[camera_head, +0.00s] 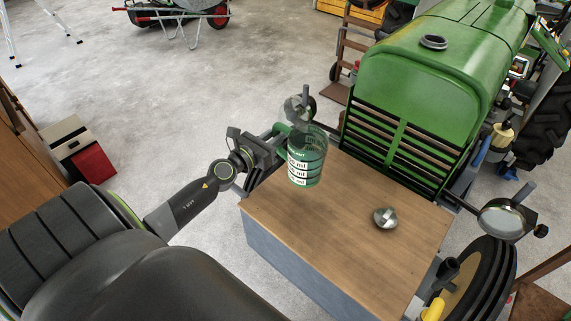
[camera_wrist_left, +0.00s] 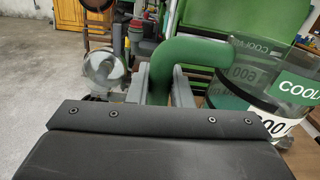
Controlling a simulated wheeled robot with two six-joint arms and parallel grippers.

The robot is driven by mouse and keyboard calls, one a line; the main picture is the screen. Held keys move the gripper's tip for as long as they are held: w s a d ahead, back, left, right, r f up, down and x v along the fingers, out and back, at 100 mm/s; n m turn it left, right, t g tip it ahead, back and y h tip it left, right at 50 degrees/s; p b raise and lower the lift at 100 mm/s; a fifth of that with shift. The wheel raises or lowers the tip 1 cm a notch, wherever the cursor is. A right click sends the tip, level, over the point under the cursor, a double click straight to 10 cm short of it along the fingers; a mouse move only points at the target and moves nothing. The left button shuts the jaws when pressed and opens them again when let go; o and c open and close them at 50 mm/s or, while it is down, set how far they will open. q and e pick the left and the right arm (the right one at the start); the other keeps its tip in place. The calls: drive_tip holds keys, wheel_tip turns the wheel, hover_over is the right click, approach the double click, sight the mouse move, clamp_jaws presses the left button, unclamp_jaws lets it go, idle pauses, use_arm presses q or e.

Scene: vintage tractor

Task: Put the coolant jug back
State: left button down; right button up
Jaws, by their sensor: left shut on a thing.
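The coolant jug (camera_head: 307,160) is a clear green-tinted measuring jug with white labels and ml marks. In the head view it is upright at the left back part of the wooden top (camera_head: 349,228); I cannot tell whether its base touches the top. My left gripper (camera_head: 279,137) is shut on the jug's green handle. In the left wrist view the handle (camera_wrist_left: 180,58) passes between the two fingers of the gripper (camera_wrist_left: 160,84), with the jug body (camera_wrist_left: 270,82) to the right. My right gripper is not in view.
The green tractor (camera_head: 425,80) stands behind the wooden top. A round metal cap (camera_head: 385,217) lies on the top, right of the jug. A round lamp (camera_head: 298,108) is just behind the jug, another (camera_head: 501,220) at the right. The top's middle and front are clear.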

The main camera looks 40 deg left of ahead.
sight(279, 148)
use_arm(q)
drive_tip(key=f+b, duration=0.4)
drive_tip(key=shift+w+d+f, duration=0.15)
drive_tip(key=shift+d+f, duration=0.1)
drive_tip(key=shift+f, duration=0.15)
drive_tip(key=shift+a+f+b, duration=0.1)
drive_tip(key=shift+f+b, duration=0.45)
drive_tip(key=shift+b, duration=0.2)
wheel_tip(279, 148, down, 3)
drive_tip(key=b, duration=0.3)
drive_tip(key=shift+f, duration=0.1)
drive_tip(key=shift+f+b, duration=0.25)
drive_tip(key=shift+b, duration=0.05)
drive_tip(key=shift+f, duration=0.1)
drive_tip(key=c, duration=1.3)
unclamp_jaws()
